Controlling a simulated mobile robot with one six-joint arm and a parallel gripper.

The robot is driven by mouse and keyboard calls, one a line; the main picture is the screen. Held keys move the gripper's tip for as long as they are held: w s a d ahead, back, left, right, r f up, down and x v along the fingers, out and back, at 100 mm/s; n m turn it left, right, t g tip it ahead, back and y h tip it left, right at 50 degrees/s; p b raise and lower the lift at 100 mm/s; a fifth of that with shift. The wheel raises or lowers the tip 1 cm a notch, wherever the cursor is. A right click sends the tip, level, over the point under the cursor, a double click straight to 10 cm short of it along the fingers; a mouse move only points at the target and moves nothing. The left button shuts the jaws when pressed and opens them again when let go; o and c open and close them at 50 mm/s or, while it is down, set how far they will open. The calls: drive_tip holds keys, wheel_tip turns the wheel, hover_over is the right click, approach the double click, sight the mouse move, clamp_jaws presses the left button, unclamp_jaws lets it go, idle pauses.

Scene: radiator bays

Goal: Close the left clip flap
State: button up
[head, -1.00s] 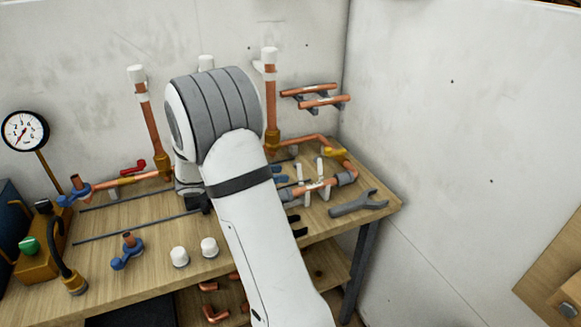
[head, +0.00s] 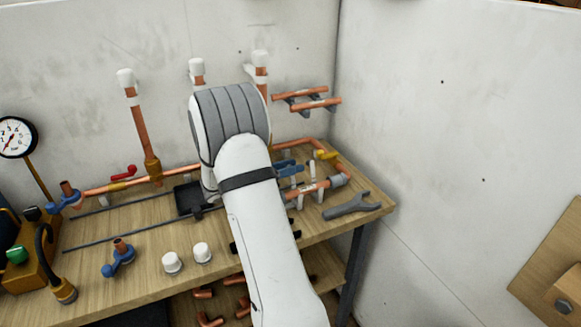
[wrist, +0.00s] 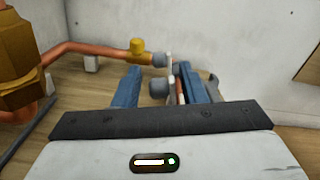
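A short copper pipe (head: 306,189) with grey end fittings lies on the right part of the bench. White clip flaps stand upright beside it: a left one (head: 299,198) and a right one (head: 319,190). My gripper (head: 289,168) shows its blue fingers just behind the left flap, partly hidden by my arm. In the wrist view my gripper (wrist: 161,84) is open, its blue fingers apart. A grey fitting (wrist: 158,88) and an upright white flap (wrist: 169,66) show between the fingers. Contact cannot be told.
A copper line with a yellow-handled valve (head: 327,155) runs behind. A grey wrench (head: 347,205) lies to the right. Two white caps (head: 202,252) stand at the front. A black tray (head: 188,199) lies left of my arm. The right wall (head: 440,130) is close.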

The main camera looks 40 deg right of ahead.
drive_tip(key=c, duration=0.8)
drive_tip(key=shift+d, duration=0.1)
clamp_jaws()
drive_tip(key=shift+s+m, duration=0.1)
drive_tip(key=shift+m, duration=0.2)
drive_tip(key=shift+b, duration=0.35)
drive_tip(key=m+b, duration=0.1)
drive_tip(key=s+m+b, duration=0.1)
drive_tip(key=m, duration=0.1)
drive_tip(key=shift+s+a+r, duration=0.1)
drive_tip(key=shift+a+r, duration=0.05)
drive_tip(key=shift+a, duration=0.15)
drive_tip(key=shift+s+a+r+m+b, duration=0.1)
drive_tip(key=shift+s+m+b, duration=0.25)
drive_tip(key=shift+m+b, duration=0.45)
drive_tip(key=shift+s+a+f+m+b, duration=0.1)
drive_tip(key=shift+s+m+b, duration=0.3)
drive_tip(key=shift+m+b, duration=0.45)
drive_tip(key=shift+s+a+r+m+b, duration=0.1)
drive_tip(key=shift+s+m+b, duration=0.35)
drive_tip(key=shift+m, duration=0.6)
drive_tip(key=shift+w, duration=0.1)
